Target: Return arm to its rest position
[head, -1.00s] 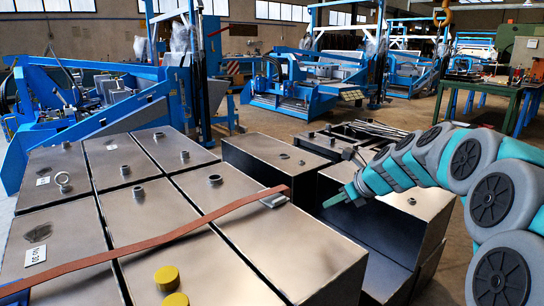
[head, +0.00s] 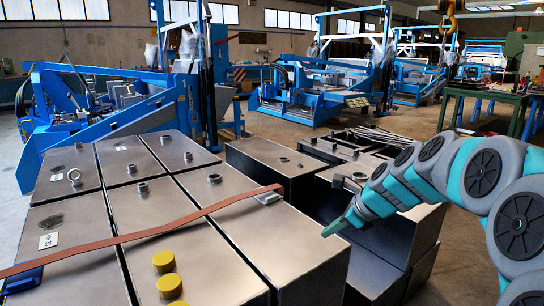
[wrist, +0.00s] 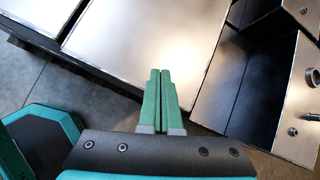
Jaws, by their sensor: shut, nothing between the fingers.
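My arm (head: 415,175) reaches in from the right side of the head view. My gripper (head: 337,226) is at its end, beside the right edge of the group of metal boxes (head: 185,240). In the wrist view my gripper (wrist: 158,75) has its two green fingers side by side and pressed together. It is shut and holds nothing. A flat metal box top (wrist: 150,40) lies beyond the fingertips.
A brown strap (head: 150,232) crosses the box tops, and yellow caps (head: 163,262) stand near the front. An open metal box (head: 405,230) is right of my gripper. Blue machines (head: 310,90) stand behind. Floor (head: 470,270) shows at the lower right.

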